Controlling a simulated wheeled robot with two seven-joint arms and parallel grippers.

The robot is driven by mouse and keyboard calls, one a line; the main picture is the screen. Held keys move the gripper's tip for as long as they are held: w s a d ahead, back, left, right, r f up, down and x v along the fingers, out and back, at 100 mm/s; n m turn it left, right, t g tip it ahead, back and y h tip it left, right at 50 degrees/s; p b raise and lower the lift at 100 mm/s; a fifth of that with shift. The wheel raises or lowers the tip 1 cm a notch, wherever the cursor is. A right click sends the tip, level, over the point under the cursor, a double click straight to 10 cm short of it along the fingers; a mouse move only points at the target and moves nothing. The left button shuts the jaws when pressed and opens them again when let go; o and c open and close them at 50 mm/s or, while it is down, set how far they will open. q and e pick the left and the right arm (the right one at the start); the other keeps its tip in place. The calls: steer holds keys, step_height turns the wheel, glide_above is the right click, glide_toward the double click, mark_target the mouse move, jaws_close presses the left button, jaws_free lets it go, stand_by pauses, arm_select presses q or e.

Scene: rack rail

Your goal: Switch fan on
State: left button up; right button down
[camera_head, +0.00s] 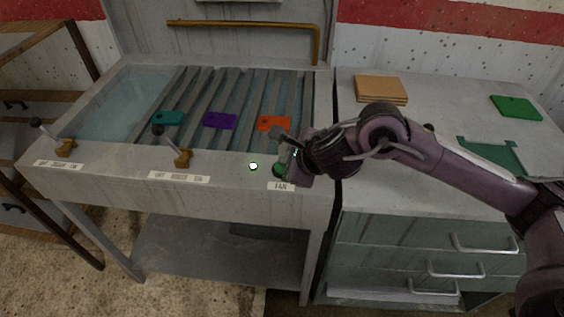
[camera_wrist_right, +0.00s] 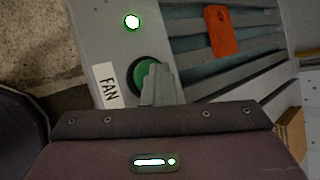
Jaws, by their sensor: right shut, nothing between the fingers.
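The round green fan button (camera_wrist_right: 142,76) sits in a dark ring on the grey front panel, above the FAN label (camera_wrist_right: 108,86); in the head view the button (camera_head: 278,170) is partly hidden by my gripper. A small round lamp (camera_wrist_right: 132,21) beside it shows bright white with a green rim, and it also shows in the head view (camera_head: 253,166). My right gripper (camera_head: 284,146) is shut and empty at the button. In the wrist view its fingers (camera_wrist_right: 158,84) cover the button's right part; I cannot tell whether they touch it. My left gripper is out of view.
Teal (camera_head: 168,118), purple (camera_head: 220,120) and orange (camera_head: 273,123) plates lie on the slatted rack. Two levers (camera_head: 183,156) (camera_head: 65,147) stand along the front panel. The right cabinet top holds brown boards (camera_head: 380,89) and a green plate (camera_head: 515,107).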

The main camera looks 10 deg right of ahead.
stand_by(0.3)
step_height(320, 180, up, 6)
steer(key=p, duration=0.5)
steer(key=shift+r, duration=0.1)
stand_by(0.3)
